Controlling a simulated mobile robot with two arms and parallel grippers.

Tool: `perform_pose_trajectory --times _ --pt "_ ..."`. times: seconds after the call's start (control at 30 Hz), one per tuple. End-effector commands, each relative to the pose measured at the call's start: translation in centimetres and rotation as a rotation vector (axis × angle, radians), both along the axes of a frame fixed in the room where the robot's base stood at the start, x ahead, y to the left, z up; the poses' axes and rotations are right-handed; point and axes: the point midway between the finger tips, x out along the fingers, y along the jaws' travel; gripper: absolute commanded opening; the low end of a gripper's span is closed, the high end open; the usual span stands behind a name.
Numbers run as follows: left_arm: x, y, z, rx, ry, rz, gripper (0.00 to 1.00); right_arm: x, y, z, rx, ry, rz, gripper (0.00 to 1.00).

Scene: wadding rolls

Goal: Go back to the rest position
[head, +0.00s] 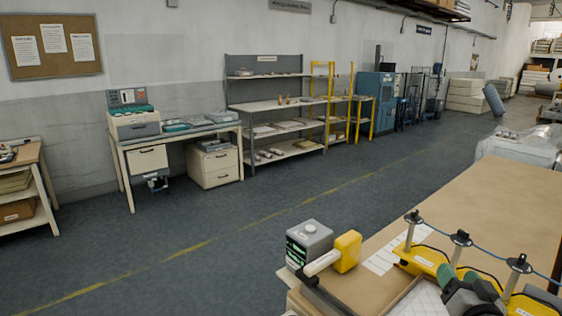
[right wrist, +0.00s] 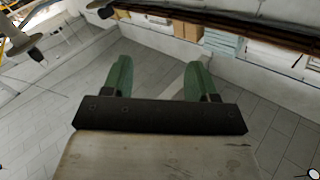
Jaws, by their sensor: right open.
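My right gripper (head: 462,281) shows at the bottom right of the head view, with green fingertips and a dark body, above the near part of the workbench (head: 490,205). In the right wrist view the two green fingers of my right gripper (right wrist: 158,77) stand wide apart with nothing between them. Grey floor tiles show behind the fingers. My left gripper is not in view.
A grey box (head: 310,242) and a yellow block with a white handle (head: 347,251) stand at the bench's near left corner. Yellow fixtures (head: 425,258) with dark knobs and a blue cable lie close to my right gripper. Floor (head: 230,225) left of the bench is clear.

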Motion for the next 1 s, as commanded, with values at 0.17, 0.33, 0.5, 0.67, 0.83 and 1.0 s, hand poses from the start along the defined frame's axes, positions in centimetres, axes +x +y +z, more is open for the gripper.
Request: perform_pose_trajectory --times 0.17,0.33,0.5,0.67,0.83,1.0 --pt "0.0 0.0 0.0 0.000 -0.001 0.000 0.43 -6.7 7.4 -9.9 -0.143 0.437 0.160 0.58" --pt "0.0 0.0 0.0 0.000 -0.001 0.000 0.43 -14.5 11.7 -15.6 -0.232 0.771 0.264 0.58" --pt "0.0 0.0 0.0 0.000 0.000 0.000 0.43 -20.7 13.9 -18.3 -0.280 0.989 0.323 0.58" --pt "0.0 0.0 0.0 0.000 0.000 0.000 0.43 -25.7 15.2 -19.4 -0.309 1.149 0.364 0.58" --pt "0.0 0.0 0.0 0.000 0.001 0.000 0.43 -30.4 16.1 -19.8 -0.331 1.298 0.400 0.58" --pt "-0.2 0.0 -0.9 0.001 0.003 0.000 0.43 -29.7 16.3 -24.1 -0.332 1.324 0.403 0.58"
